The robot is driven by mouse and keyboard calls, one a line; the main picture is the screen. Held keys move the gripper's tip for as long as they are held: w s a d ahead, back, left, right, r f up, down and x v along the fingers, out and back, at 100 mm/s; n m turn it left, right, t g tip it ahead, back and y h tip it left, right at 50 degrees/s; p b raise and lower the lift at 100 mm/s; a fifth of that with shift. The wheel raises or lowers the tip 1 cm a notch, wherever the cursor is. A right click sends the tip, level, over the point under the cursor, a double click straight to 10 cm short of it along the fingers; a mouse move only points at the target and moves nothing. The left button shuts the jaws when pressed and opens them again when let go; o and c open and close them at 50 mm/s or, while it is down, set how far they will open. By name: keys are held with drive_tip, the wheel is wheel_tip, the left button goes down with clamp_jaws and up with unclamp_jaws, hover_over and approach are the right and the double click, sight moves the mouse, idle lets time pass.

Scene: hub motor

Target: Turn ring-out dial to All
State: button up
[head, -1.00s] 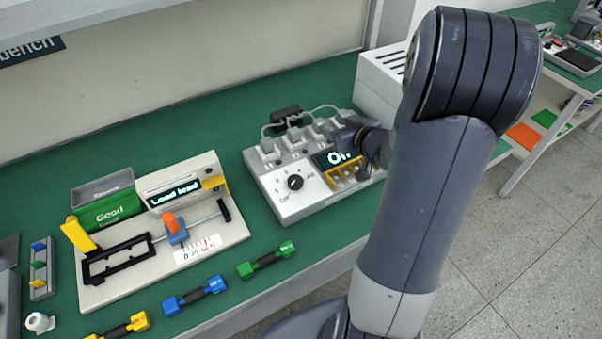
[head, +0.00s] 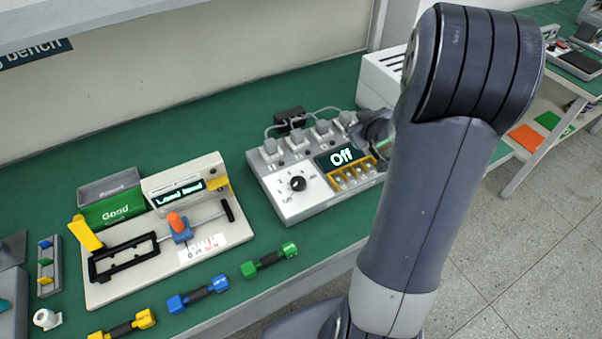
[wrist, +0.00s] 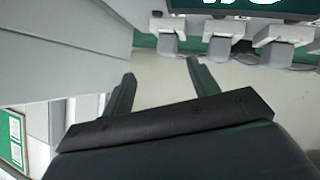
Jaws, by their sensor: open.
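The ring-out dial is a black knob (head: 298,184) on the white front-left panel of the grey test unit (head: 290,209). Its printed positions are too small to read surely. The unit's display (head: 341,157) reads "Off". My gripper is mostly hidden behind my arm in the head view, at the unit's right end. In the wrist view my gripper (wrist: 160,80) is open, with nothing between its two dark fingers. Grey clamps (wrist: 220,45) of the unit show past the fingertips. The knob is not in the wrist view.
Left of the unit stands a pull-test fixture (head: 120,291) with an orange-topped slider. Green (head: 268,260), blue (head: 197,295) and yellow (head: 124,327) cable pieces lie along the front. A white vented box (head: 385,75) stands behind right. Green bench surface lies bare between fixture and unit.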

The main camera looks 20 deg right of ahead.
sight(299, 181)
drive_tip(key=s+d+g+h, duration=0.1)
drive_tip(key=s+d+n+g+h+p, duration=0.1)
drive_tip(key=g, duration=0.1)
drive_tip(key=shift+d+n+g, duration=0.3)
drive_tip(key=shift+d, duration=0.1)
drive_tip(key=s+n+g, duration=0.1)
drive_tip(key=s+a+g+p, duration=0.1)
drive_tip(key=s+a+n+g+y, duration=0.1)
drive_tip(key=shift+a+f+n+p, duration=0.15)
drive_tip(key=shift+f+n+p, duration=0.15)
drive_tip(key=shift+p, duration=0.1)
drive_tip(key=a+n+g+y, duration=0.1)
drive_tip(key=a, duration=0.1)
drive_tip(key=s+a+r+n+y+p, duration=0.1)
drive_tip(key=a, duration=0.1)
drive_tip(key=s+a+n+g+y, duration=0.1)
drive_tip(key=a, duration=0.1)
drive_tip(key=shift+s+a+r+n+g, duration=0.15)
drive_tip(key=shift+s+a+n+g, duration=0.1)
drive_tip(key=shift+a+n+g, duration=0.05)
drive_tip(key=s+a+r+n+g+y+p, duration=0.2)
drive_tip(key=a+r+n+y, duration=0.25)
drive_tip(key=a, duration=0.45)
drive_tip(key=x, duration=1.1)
drive_tip(key=shift+w+d+f, duration=0.25)
drive_tip(key=shift+w, duration=0.05)
drive_tip(key=shift+c, duration=0.4)
drive_tip(key=c, duration=0.9)
